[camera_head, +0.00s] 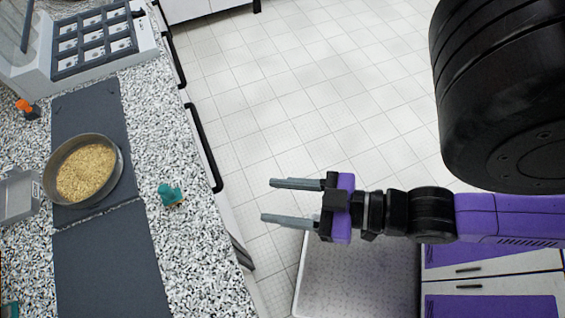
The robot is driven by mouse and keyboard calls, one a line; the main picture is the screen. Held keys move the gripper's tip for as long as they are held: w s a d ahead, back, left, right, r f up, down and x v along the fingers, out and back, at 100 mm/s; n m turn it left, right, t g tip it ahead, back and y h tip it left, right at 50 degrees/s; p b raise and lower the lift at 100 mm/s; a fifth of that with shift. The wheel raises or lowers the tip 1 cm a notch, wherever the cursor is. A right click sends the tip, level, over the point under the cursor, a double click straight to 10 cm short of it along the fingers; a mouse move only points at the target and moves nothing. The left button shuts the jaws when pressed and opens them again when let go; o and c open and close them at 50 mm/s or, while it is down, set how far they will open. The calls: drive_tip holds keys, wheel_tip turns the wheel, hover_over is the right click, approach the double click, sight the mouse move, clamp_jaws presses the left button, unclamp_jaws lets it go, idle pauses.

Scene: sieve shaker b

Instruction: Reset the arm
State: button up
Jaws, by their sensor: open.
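My gripper (267,201) is open and empty. Its two grey fingers point left, towards the counter. It is in the air over the tiled floor, right of the counter's edge and apart from everything. My purple and black arm stretches from the right side of the picture to the gripper. A large black part of my arm fills the upper right.
The speckled counter (205,268) on the left carries dark mats (98,258), a round sieve pan (112,189) of yellowish grains, a small teal object (170,194), an orange-topped item (24,106) and a grey machine (142,52). Black handles (203,145) stick out along its front. The floor (300,90) is clear.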

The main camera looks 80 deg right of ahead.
drive_tip(key=shift+s+r, duration=0.15)
drive_tip(key=shift+r, duration=0.1)
wheel_tip(320, 180, down, 6)
drive_tip(key=b, duration=0.6)
drive_tip(key=shift+c, duration=0.2)
idle(0.7)
